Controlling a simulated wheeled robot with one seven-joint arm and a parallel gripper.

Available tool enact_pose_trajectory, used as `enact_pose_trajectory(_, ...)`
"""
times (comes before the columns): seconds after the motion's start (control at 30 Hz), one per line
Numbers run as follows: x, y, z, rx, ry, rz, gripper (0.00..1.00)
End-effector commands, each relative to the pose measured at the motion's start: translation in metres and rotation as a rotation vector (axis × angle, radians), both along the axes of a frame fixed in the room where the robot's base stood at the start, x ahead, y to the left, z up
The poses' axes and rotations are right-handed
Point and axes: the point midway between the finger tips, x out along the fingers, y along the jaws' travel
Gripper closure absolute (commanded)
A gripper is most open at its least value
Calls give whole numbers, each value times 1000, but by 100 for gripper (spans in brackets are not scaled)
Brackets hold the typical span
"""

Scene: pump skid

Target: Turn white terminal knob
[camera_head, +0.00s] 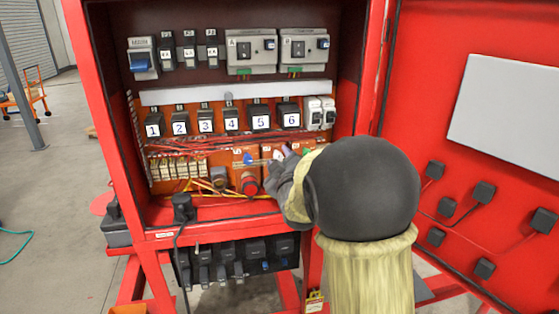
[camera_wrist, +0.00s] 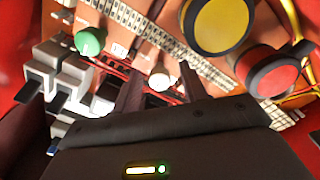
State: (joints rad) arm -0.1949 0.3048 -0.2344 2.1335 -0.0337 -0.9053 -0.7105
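The white terminal knob (camera_wrist: 160,79) is a small round knob on the orange panel. In the wrist view it shows between and beyond the two dark fingers of my gripper (camera_wrist: 160,88). The fingers are apart, one on each side of the knob in the picture. I cannot tell whether they touch it or how deep they reach. In the head view my gripper (camera_head: 282,164) is at the lower orange panel inside the red cabinet, and my wrist hides part of that panel. A small white spot there may be the knob, but it is too small to tell.
A green knob (camera_wrist: 90,41), a yellow round part (camera_wrist: 218,24) and a red round part (camera_wrist: 272,70) sit near the white knob. In the head view a blue knob (camera_head: 248,158) and a red button (camera_head: 249,181) are left of my gripper. The open red door (camera_head: 450,190) stands at right.

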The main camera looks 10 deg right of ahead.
Motion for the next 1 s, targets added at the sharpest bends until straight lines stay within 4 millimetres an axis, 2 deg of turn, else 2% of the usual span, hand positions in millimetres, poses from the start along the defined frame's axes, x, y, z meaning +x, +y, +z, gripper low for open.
enact_pose_trajectory(0.3,-1,0,0,1,-1,0,56)
enact_pose_trajectory(0.47,-12,0,-1,2,-2,1,56)
enact_pose_trajectory(1.0,-102,0,-5,3,-3,0,56)
